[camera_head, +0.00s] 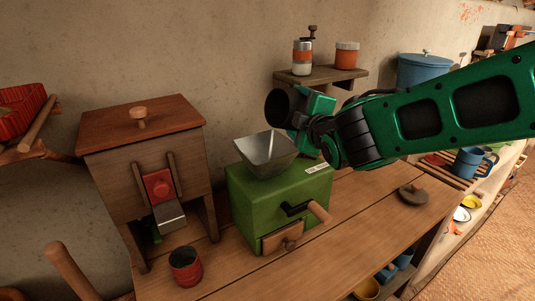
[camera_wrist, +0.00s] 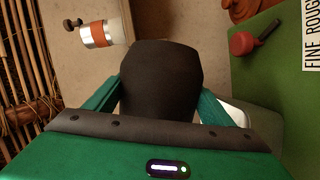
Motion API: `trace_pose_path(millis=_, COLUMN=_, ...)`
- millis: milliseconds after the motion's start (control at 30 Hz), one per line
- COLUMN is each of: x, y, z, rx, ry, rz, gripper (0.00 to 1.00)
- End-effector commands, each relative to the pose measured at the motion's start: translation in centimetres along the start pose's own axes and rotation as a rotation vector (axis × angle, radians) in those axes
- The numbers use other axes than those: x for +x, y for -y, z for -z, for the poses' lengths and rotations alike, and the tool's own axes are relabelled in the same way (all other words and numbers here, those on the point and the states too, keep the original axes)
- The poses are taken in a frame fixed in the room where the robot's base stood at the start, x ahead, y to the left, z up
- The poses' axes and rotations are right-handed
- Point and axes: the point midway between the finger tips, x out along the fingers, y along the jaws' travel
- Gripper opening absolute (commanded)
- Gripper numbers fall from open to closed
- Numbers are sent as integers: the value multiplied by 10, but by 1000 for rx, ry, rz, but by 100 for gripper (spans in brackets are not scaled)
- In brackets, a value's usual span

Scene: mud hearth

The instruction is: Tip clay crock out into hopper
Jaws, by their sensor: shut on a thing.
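The clay crock (camera_head: 279,107) is dark and tilted on its side in the head view, its mouth facing left, above and a little right of the hopper. My gripper (camera_head: 300,116) is shut on it. In the wrist view the crock (camera_wrist: 160,80) sits between the two green fingers of my gripper (camera_wrist: 172,100). The hopper (camera_head: 266,155) is a grey metal funnel on top of a green mill (camera_head: 290,200). A thin light streak or rod shows inside the hopper; I cannot tell which. The crock's contents are hidden.
A wooden bin (camera_head: 150,165) with a red slide stands left of the mill, and a red cup (camera_head: 185,266) in front of it. A round dark lid (camera_head: 414,195) lies on the table at right.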

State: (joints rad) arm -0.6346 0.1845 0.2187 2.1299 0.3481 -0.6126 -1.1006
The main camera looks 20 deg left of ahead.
Motion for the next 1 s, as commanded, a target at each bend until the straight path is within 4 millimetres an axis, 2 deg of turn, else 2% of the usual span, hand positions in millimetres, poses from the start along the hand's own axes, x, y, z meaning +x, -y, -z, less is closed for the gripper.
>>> trace_pose_path(millis=1000, x=-6, y=-7, z=16, rx=-127, ry=0, rz=-56, gripper=41)
